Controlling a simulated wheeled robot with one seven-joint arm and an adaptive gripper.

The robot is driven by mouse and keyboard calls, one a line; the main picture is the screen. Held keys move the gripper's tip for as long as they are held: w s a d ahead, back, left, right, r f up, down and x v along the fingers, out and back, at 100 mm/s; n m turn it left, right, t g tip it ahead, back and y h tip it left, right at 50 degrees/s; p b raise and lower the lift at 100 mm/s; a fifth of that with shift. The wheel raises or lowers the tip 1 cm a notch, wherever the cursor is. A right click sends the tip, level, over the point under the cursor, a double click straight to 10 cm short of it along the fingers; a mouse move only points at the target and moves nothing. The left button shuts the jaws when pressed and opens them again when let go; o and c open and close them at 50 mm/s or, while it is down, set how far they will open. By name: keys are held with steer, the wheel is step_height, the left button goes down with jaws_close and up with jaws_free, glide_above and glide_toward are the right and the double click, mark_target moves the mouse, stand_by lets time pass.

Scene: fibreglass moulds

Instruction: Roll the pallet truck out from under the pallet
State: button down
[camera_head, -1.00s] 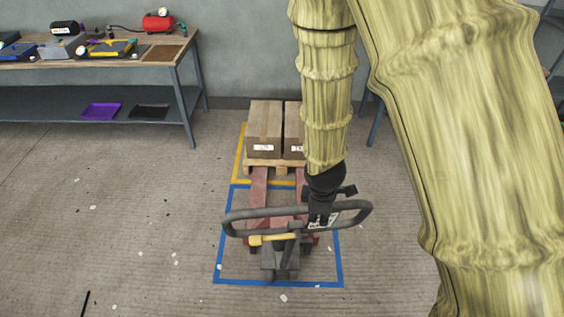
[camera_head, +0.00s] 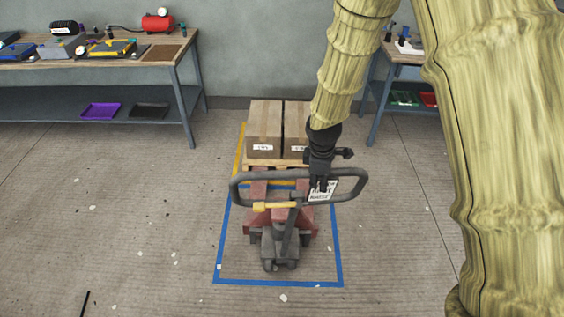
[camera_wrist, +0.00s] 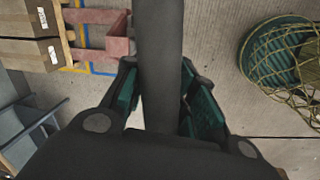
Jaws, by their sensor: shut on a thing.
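The red pallet truck (camera_head: 281,215) stands mostly inside the blue floor outline, its grey wheeled front (camera_head: 280,247) toward me. Its forks run toward the wooden pallet (camera_head: 262,163), which carries cardboard boxes (camera_head: 265,125); how far they reach under it is hidden. My gripper (camera_head: 320,187) is shut on the right part of the truck's dark loop handle (camera_head: 244,190), near a white label. In the wrist view the dark bar (camera_wrist: 161,70) passes between the green finger pads of my gripper (camera_wrist: 160,100). A red part of the truck (camera_wrist: 118,38) shows beside the pallet.
Blue tape (camera_head: 245,282) outlines the truck's floor area; yellow tape (camera_head: 239,150) borders the pallet. Workbenches stand at the back left (camera_head: 100,65) and back right (camera_head: 385,85). A green basket with yellow mesh (camera_wrist: 275,50) is in the wrist view. The floor left of the truck is open.

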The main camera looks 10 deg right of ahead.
steer(key=w+d, duration=0.2)
steer(key=w, duration=0.4)
steer(key=shift+d+g, duration=0.4)
steer(key=c, duration=1.4)
jaws_free()
steer(key=shift+w, duration=0.1)
steer(key=o, duration=0.3)
steer(key=shift+w+d+f, duration=0.1)
steer(key=shift+w+f, duration=0.1)
steer(key=shift+w, duration=0.05)
steer(key=shift+w+a+r, duration=0.15)
steer(key=shift+a+r, duration=0.05)
steer(key=shift+w, duration=0.1)
